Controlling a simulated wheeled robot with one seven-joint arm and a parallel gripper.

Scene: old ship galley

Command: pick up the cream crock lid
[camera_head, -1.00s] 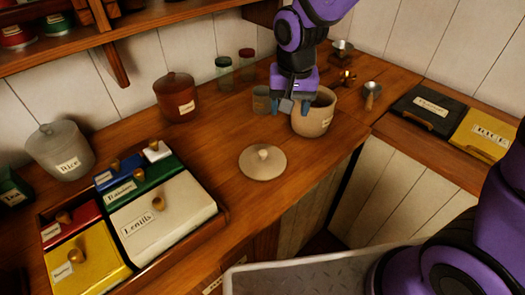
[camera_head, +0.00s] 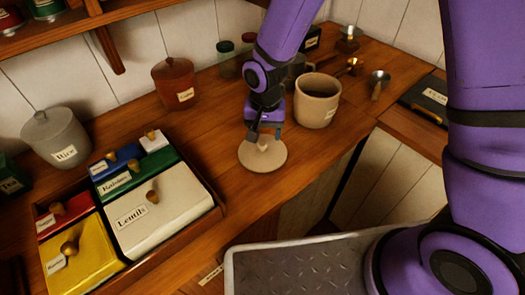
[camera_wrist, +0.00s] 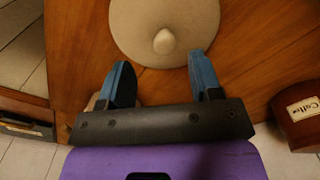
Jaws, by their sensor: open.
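The cream crock lid (camera_head: 262,158) lies flat on the wooden counter, with its round knob upward. In the wrist view the lid (camera_wrist: 150,20) is at the top, its knob just beyond and between my fingertips. My gripper (camera_head: 264,133) is open and above the lid, pointing down. In the wrist view my gripper (camera_wrist: 160,65) shows two blue fingers spread apart with nothing between them. The cream crock (camera_head: 317,100) stands open, without a lid, behind and to the right of the lid.
A drawer box with labelled lids (camera_head: 160,210) stands left of the lid. A brown lidded jar (camera_head: 174,84) and a grey rice jar (camera_head: 57,138) stand along the wall. Small scoops (camera_head: 378,82) lie at the back right. The counter's front edge is close to the lid.

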